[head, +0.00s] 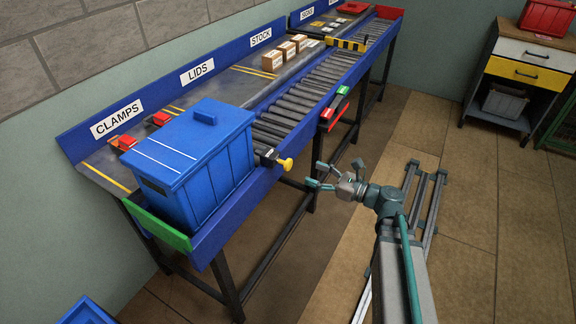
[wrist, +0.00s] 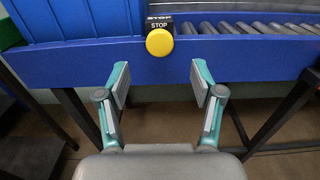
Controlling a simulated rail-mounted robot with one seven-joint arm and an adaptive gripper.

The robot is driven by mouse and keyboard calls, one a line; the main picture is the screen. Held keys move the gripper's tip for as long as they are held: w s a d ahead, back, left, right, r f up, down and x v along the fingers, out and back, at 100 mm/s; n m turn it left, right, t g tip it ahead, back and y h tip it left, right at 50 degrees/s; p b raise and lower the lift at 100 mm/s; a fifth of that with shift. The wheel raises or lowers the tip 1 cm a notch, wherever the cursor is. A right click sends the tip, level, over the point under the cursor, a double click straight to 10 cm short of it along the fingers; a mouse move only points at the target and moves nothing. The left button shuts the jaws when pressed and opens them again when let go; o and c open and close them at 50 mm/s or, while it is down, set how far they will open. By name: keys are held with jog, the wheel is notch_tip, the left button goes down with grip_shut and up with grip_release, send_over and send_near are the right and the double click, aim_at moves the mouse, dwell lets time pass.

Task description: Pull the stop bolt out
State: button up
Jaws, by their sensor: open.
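The stop bolt has a round yellow knob (head: 285,164) that sticks out from a black block (head: 267,155) on the side rail of the conveyor, just right of the blue lidded crate (head: 205,170). In the wrist view the yellow knob (wrist: 159,42) sits ahead of my gripper, a little above and between its fingertips, under a black label reading STOP (wrist: 159,25). My gripper (head: 318,176) is open and empty, to the right of the knob and apart from it. Its two teal fingers with grey pads (wrist: 160,85) also show in the wrist view.
The blue rail (head: 300,120) runs along the conveyor's front, with dark rollers (head: 285,115) behind it. Black table legs (head: 315,195) stand below. The floor between my arm and the conveyor is clear.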

aim_at(290, 165)
jog(key=x, duration=1)
grip_shut()
